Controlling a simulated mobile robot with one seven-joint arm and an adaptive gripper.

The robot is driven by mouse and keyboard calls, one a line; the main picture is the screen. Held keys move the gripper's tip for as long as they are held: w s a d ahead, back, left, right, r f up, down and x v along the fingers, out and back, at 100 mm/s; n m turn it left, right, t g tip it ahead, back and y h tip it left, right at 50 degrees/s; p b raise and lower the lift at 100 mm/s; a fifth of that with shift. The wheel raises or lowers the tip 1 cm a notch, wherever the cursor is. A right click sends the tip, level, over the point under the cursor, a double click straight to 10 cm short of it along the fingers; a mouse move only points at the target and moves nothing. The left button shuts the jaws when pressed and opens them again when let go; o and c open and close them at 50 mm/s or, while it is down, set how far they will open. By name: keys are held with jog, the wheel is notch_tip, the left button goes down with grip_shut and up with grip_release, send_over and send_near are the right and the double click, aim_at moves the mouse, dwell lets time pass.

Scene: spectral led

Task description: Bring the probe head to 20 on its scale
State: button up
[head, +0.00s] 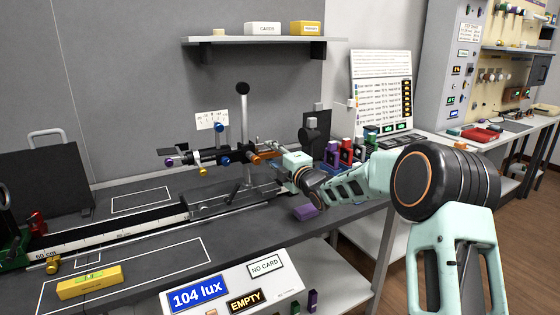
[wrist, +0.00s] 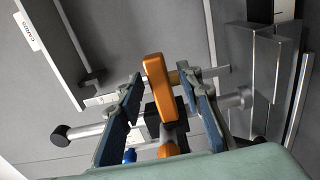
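A dark horizontal arm with coloured knobs stands on a post over the rail bench in the head view; I cannot tell which part is the probe head. A small white scale card (head: 211,119) is above it, its figures too small to read. An orange handle (head: 262,155) is at the right end of the arm. My gripper (head: 272,151) is at this handle. In the wrist view the orange handle (wrist: 157,85) stands between the two fingers of my gripper (wrist: 160,78), which are open with a gap on each side. The handle's lower part is partly hidden.
Blue knobs (head: 223,158), a purple knob (head: 170,161) and a yellow knob (head: 203,171) sit left along the arm. A vertical post (head: 243,125) is close by. A panel reading 104 lux (head: 199,294) is at the front. A shelf (head: 260,40) hangs above.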

jog(key=v, duration=1.1)
jog(key=shift+s+d, duration=0.2)
